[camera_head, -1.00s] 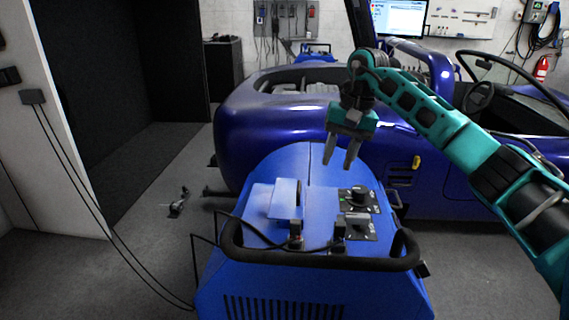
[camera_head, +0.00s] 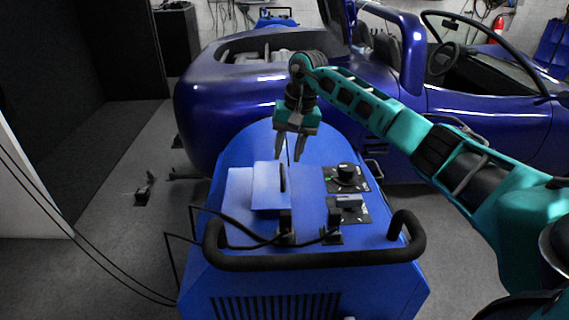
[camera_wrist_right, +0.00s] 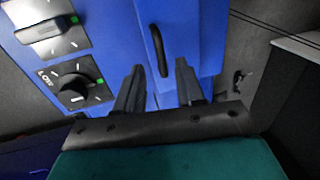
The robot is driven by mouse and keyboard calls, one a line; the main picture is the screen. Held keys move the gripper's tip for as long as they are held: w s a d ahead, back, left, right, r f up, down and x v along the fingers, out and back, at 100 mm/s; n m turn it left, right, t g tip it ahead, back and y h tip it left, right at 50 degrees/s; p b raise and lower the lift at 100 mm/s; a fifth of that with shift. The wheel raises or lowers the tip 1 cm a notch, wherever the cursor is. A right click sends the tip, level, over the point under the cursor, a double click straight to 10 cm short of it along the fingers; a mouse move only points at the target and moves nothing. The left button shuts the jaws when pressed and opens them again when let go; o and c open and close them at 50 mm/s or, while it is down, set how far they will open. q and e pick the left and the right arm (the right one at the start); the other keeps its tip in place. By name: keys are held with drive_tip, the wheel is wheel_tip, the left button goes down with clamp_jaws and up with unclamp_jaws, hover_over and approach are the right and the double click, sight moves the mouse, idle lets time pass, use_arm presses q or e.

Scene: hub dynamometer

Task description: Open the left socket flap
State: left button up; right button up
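A blue machine (camera_head: 340,277) stands in front of me. On its top is a raised light-blue flap (camera_head: 266,190) with a dark curved handle (camera_head: 283,178) along its right side. A second light-blue panel (camera_head: 239,195) lies to the left of it. My right gripper (camera_head: 289,160) is open and empty, pointing down just beyond and above the flap. In the right wrist view the handle (camera_wrist_right: 160,52) appears between the two spread fingers, beyond their tips; I cannot tell any contact. My left gripper is not in view.
Two knobs (camera_head: 346,173) (camera_head: 347,203) sit right of the flap. Black plugs (camera_head: 287,227) (camera_head: 333,230) with cables stand at its near side. A black bar handle (camera_head: 315,258) crosses the machine's front. A blue car (camera_head: 235,110) stands behind.

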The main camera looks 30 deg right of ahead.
sight(283, 170)
drive_tip(key=shift+w+a+f, duration=0.15)
drive_tip(key=shift+a+f, duration=0.05)
drive_tip(key=shift+f, duration=0.8)
drive_tip(key=shift+w+a+f, duration=0.1)
drive_tip(key=shift+a+f, duration=0.05)
drive_tip(key=shift+f, duration=0.85)
drive_tip(key=shift+c, duration=0.3)
clamp_jaws()
